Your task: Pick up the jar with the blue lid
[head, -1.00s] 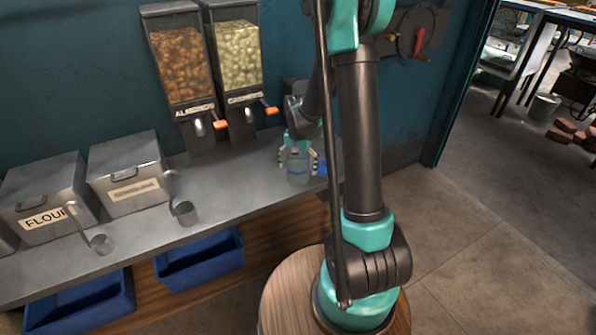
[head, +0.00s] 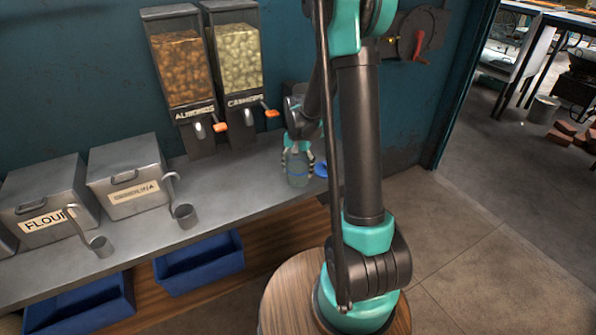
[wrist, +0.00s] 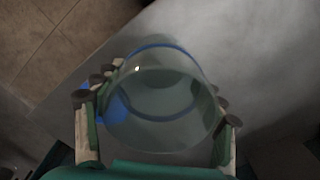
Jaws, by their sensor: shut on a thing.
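A clear, bluish glass jar (head: 297,170) stands upright on the metal counter at its right part in the head view. A blue, disc-like thing (head: 321,170), possibly a lid, shows just right of the jar, partly behind my arm. My gripper (head: 298,154) reaches down from above and is shut around the jar. In the wrist view, the jar (wrist: 160,105) fills the space between the fingers, which touch both its sides. A blue patch (wrist: 112,103) shows at its left, and a thin blue ring runs along its far edge.
Flour bin (head: 50,195) and a second bin (head: 128,175) stand at the left, with scoops in front. Blue crates (head: 200,262) sit below the counter (head: 235,205). The counter between scoops and jar is clear.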

